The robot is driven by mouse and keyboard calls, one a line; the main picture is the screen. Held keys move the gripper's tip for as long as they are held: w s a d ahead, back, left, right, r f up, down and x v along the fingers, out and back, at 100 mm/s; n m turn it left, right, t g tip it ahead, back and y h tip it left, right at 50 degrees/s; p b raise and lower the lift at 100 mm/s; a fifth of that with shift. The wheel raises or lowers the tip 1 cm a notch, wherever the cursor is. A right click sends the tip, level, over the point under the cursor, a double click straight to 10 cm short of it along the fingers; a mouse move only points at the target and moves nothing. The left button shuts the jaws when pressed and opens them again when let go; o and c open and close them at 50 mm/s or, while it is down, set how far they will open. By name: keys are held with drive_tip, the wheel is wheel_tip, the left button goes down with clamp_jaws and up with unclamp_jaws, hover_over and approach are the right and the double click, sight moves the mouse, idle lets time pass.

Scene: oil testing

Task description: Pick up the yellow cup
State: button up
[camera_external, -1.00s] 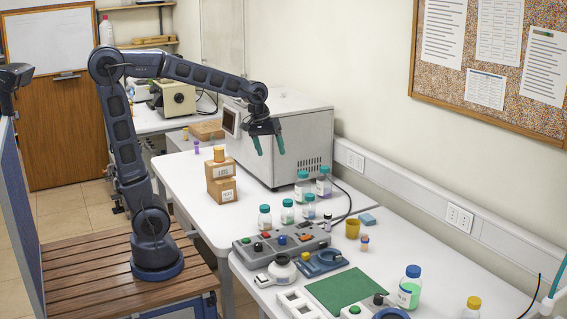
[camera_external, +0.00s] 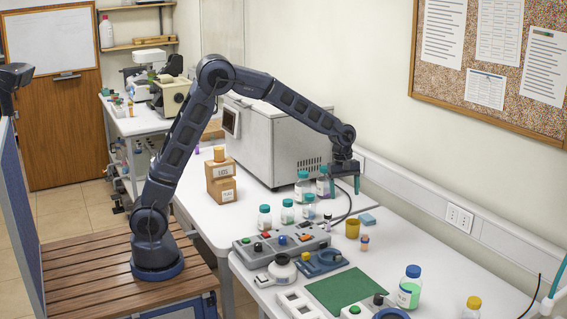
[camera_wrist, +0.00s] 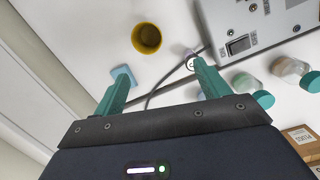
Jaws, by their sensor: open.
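The yellow cup (camera_external: 352,228) stands upright on the white table, between the control box and the wall. In the wrist view the yellow cup (camera_wrist: 146,38) shows near the top, its open mouth visible and empty-looking. My gripper (camera_external: 345,188) hangs above and behind the cup, with its teal fingers pointing down and apart from it. In the wrist view my gripper (camera_wrist: 158,72) is open and empty, with the cup beyond the fingertips. Nothing hides the cup.
Teal-capped bottles (camera_external: 303,187) stand left of my gripper. A black cable (camera_wrist: 165,85) runs below the fingers. The grey control box (camera_external: 282,241) is left.

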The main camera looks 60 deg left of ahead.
drive_tip(key=n, duration=0.1)
approach(353, 228)
drive_tip(key=w+a, duration=0.2)
drive_tip(key=f, duration=0.6)
drive_tip(key=shift+w+d+f, duration=0.1)
drive_tip(key=shift+d+f, duration=0.05)
drive_tip(key=shift+d, duration=0.15)
drive_tip(key=f, duration=0.2)
drive_tip(key=d+f, duration=0.1)
drive_tip(key=f, duration=0.1)
drive_tip(key=shift+s, duration=0.35)
drive_tip(key=shift+f, duration=0.6)
drive_tip(key=c, duration=1)
